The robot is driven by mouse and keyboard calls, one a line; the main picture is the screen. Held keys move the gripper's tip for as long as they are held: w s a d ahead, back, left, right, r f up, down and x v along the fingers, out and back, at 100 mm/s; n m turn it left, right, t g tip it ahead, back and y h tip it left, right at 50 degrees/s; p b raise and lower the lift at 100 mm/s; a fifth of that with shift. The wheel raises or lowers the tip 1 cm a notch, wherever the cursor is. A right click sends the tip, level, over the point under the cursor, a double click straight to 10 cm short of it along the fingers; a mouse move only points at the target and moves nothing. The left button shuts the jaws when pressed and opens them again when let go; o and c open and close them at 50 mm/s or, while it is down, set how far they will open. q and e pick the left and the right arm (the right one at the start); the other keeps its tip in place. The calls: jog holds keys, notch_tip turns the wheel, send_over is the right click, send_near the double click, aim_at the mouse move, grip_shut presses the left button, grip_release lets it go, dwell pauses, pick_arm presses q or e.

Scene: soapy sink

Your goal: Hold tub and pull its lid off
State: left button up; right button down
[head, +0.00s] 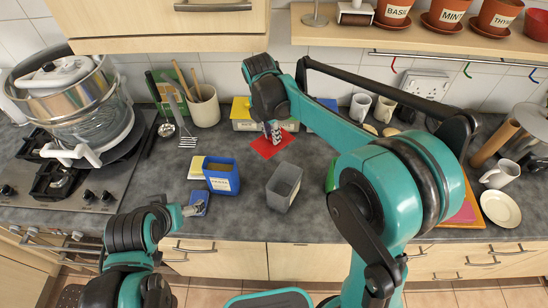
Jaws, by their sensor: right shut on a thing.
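My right gripper (273,132) comes down from above over a red flat square (266,150) on the counter. It is shut on a small red-and-white thing (275,131), mostly hidden by the fingers. Just behind is a pale tub with a yellow lid (240,108); my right gripper hides part of it. A blue tub with a white label (222,182) stands nearer, with its top open. My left gripper (193,210) is low at the left, beside a small blue thing (200,197). Whether it touches that thing or is open is unclear.
A grey open container (284,187) stands right of the blue tub. A yellow-and-white block (197,167) lies left of it. A utensil crock (203,107), and mugs (360,107) stand near the wall. The hob with stacked pots (75,110) is at left. Counter between is partly clear.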

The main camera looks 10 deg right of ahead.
notch_tip(320, 180, down, 16)
jog(key=b, duration=0.3)
jog(key=shift+f, duration=0.2)
jog(key=shift+b, duration=0.35)
jog(key=c, duration=1.4)
grip_release()
jog(key=shift+f, duration=0.1)
